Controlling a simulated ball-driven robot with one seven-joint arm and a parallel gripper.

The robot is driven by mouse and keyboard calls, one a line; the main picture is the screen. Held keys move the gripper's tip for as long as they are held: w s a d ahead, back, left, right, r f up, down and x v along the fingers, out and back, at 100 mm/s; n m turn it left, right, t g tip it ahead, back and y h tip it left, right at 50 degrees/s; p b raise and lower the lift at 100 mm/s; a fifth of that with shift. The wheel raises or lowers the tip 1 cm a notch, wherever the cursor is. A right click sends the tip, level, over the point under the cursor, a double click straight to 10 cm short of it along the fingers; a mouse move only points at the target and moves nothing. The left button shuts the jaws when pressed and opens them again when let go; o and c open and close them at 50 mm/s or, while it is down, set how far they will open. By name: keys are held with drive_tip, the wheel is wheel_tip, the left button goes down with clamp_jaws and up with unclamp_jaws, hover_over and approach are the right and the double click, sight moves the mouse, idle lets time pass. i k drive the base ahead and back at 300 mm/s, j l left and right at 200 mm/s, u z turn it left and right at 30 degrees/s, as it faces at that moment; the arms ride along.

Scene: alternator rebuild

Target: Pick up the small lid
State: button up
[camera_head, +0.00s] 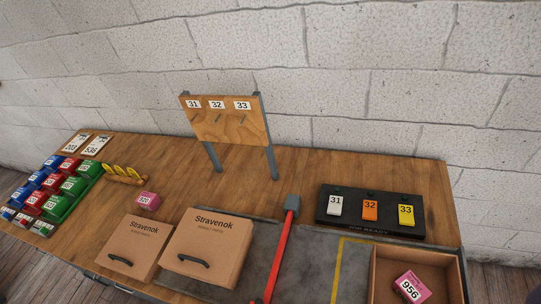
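My gripper is not in view.
An open cardboard box (456,278) at the front right holds a pink block (411,287) marked 956. A red bar (281,252) with a grey head crosses the mat (315,261). A black tag tray (370,226), peg board (226,121) and coloured bins (57,207) stand behind or left.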

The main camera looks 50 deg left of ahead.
sight(134, 250)
drive_tip(key=u, duration=2.45)
